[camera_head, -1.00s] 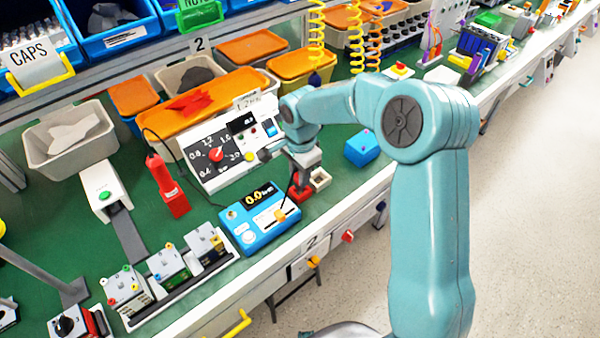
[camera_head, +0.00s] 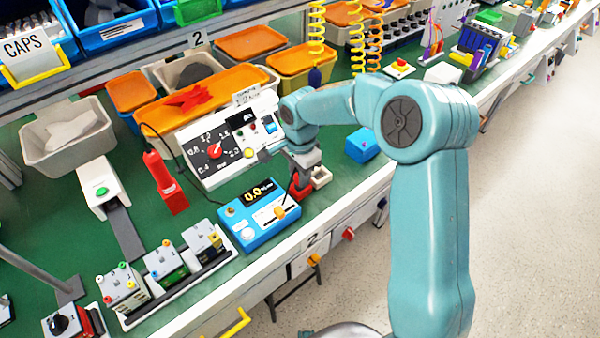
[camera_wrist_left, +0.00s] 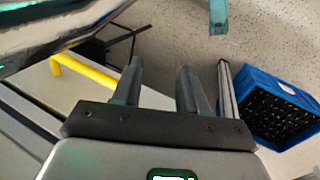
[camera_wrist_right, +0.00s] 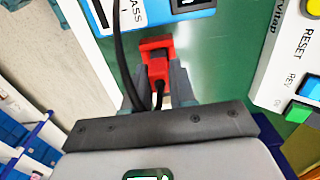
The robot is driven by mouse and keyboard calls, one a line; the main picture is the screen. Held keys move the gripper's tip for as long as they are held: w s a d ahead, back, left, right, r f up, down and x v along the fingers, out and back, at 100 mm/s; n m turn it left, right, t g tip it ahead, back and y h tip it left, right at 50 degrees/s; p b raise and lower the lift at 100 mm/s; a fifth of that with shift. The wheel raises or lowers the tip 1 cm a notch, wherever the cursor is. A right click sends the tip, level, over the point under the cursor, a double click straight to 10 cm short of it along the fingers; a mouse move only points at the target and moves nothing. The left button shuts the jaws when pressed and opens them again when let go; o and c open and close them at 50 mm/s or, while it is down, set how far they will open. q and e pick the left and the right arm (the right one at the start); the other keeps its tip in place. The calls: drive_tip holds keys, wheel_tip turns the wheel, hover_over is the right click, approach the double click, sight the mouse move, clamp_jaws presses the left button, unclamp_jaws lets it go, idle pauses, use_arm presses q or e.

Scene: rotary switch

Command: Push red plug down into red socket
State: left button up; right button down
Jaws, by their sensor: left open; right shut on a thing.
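My right gripper (camera_head: 304,170) points down at the bench and is shut on a red plug (camera_wrist_right: 157,68) with a black cable. The red plug sits between its fingertips in the right wrist view. A red socket (camera_head: 300,191) shows directly below the fingers in the head view; its red top edge also appears just beyond the plug in the right wrist view (camera_wrist_right: 156,44). The fingers hide the joint, so I cannot tell how deep the plug sits. My left gripper (camera_wrist_left: 158,80) is open and empty, away from the bench top and outside the head view.
A white control panel (camera_head: 232,138) with a dial is behind. A blue box (camera_head: 362,144) stands further right. The bench's front edge is near.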

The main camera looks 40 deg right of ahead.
drive_tip(key=shift+f+b, duration=0.6)
drive_tip(key=shift+f, duration=0.2)
drive_tip(key=c, duration=0.8)
unclamp_jaws()
drive_tip(key=shift+c, duration=0.2)
drive_tip(key=shift+r, duration=0.15)
wheel_tip(320, 180, up, 16)
drive_tip(key=p, duration=0.1)
drive_tip(key=shift+s, duration=0.2)
